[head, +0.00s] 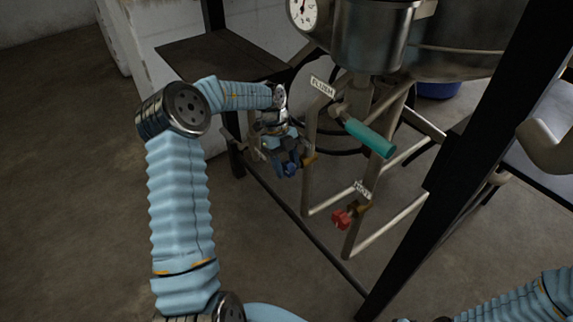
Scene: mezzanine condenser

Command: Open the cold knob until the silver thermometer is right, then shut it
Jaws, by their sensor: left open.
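A blue knob (291,166), likely the cold one, sits on a brass-coloured valve low on the metal pipe frame. My left gripper (276,149) is open and points down right at the blue knob, its fingers partly overlapping it in the head view. I cannot tell whether they touch. A round white dial thermometer (303,12) with a silver rim is on the steel vessel at the top, cut by the picture edge. Its reading is too small to make out. My right gripper is out of view; only part of that arm shows at bottom right.
A red knob (342,219) sits lower right under a small label (362,189). A teal lever (369,138) sticks out near a "FLUSH" label (322,87). A dark frame post (462,150) crosses the right side. Bare floor (80,200) lies left.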

